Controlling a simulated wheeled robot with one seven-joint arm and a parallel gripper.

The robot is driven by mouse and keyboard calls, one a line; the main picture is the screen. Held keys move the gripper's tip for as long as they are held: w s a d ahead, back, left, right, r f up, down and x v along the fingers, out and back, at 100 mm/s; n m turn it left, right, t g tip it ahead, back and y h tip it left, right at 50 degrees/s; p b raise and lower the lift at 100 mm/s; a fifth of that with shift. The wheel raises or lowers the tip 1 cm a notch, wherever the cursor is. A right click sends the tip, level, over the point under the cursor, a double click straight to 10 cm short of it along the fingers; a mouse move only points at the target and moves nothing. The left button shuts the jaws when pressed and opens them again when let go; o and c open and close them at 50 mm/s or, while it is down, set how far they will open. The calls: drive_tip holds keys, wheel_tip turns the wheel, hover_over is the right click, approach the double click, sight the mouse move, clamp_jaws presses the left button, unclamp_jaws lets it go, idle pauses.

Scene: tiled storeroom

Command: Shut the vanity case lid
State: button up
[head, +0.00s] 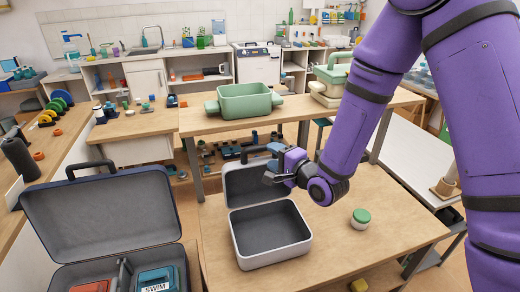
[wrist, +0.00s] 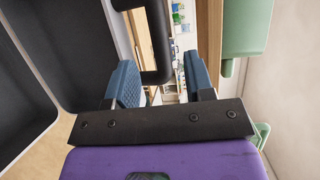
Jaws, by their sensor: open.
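The vanity case, taken as the small pale grey case with a dark lining (head: 272,261), stands on the wooden table with its lid (head: 240,185) raised about upright at the back. A black handle (head: 258,151) sits on the lid's top edge. My gripper (head: 272,165) is open at the lid's upper right part, by the handle. In the wrist view the black handle (wrist: 166,45) shows beyond and partly between the blue fingers (wrist: 163,78). The dark lid interior (wrist: 78,50) lies to the left there. Whether a finger touches the lid cannot be told.
A larger dark blue case (head: 100,215) stands open at left, holding a red thing and a blue box. A green-lidded jar (head: 360,219) stands right of the vanity case. A green bin (head: 245,101) is on the counter behind. The table's right side is mostly clear.

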sight(263, 150)
drive_tip(key=shift+x, duration=3.2)
clamp_jaws()
